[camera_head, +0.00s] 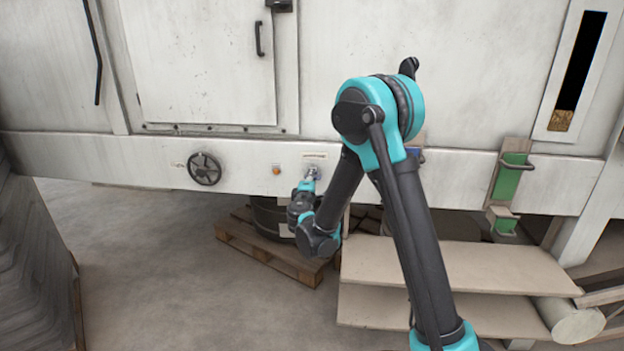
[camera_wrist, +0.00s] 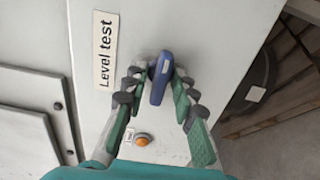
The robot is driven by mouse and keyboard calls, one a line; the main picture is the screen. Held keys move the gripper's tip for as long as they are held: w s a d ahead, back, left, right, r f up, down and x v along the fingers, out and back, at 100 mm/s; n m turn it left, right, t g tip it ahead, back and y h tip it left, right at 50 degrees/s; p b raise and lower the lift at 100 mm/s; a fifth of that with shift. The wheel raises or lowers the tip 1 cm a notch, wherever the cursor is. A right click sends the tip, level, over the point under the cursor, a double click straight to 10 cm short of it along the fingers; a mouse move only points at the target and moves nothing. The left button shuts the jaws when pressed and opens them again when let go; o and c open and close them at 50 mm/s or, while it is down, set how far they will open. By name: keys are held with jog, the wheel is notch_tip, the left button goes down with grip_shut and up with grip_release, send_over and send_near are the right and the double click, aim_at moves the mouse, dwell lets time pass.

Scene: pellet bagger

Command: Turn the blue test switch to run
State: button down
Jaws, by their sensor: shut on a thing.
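The blue test switch (camera_wrist: 160,78) is a flat blue handle on the pale panel, beside a "Level test" label (camera_wrist: 103,50) in the wrist view. The handle stands roughly lengthwise in that view, leaning slightly. My gripper (camera_wrist: 162,84) is shut on it, with one green and grey finger on each side. In the head view my gripper (camera_head: 311,176) is at the panel's lower rail under a small label, and the switch is mostly hidden there. Position marks around the switch cannot be read.
An orange button (camera_head: 276,170) sits close by on the rail; it also shows in the wrist view (camera_wrist: 143,140). A black handwheel (camera_head: 204,168) is further left. Below are a dark drum on a wooden pallet (camera_head: 268,254) and boards (camera_head: 460,268). Green brackets (camera_head: 508,178) are at right.

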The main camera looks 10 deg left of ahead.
jog(key=c, duration=1.6)
grip_release()
jog(key=shift+o, duration=0.2)
jog(key=s, duration=1.2)
jog(key=shift+a, duration=0.25)
